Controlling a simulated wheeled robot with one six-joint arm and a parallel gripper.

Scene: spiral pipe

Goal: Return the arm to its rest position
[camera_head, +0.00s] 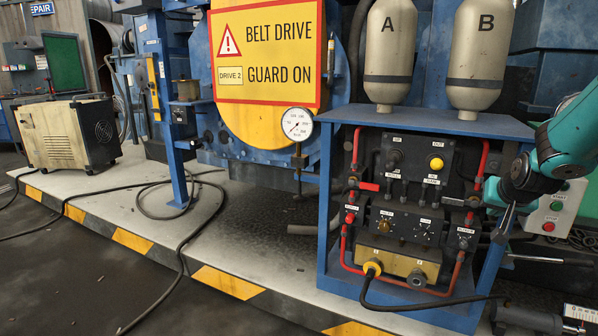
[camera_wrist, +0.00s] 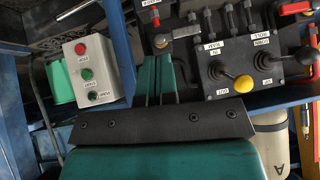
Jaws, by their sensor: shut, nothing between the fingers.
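My gripper (camera_head: 502,224) hangs at the right edge of the blue control cabinet (camera_head: 326,200) in the head view, below my teal arm. In the wrist view, the two teal fingers of my gripper (camera_wrist: 157,62) lie close together, with nothing between them. The fingers point toward the cabinet front, beside the black switch panel (camera_wrist: 222,70) with its levers and yellow knob. Whether the fingertips touch anything cannot be told. The outer part of my arm runs out of the head view at the right.
A grey push-button box (camera_head: 552,208) stands right of the cabinet, close to my wrist; it also shows in the wrist view (camera_wrist: 98,85). Red pipes (camera_head: 346,240) and levers stick out from the cabinet front. Tanks A (camera_head: 390,60) and B (camera_head: 478,55) stand on top. Cables cross the floor.

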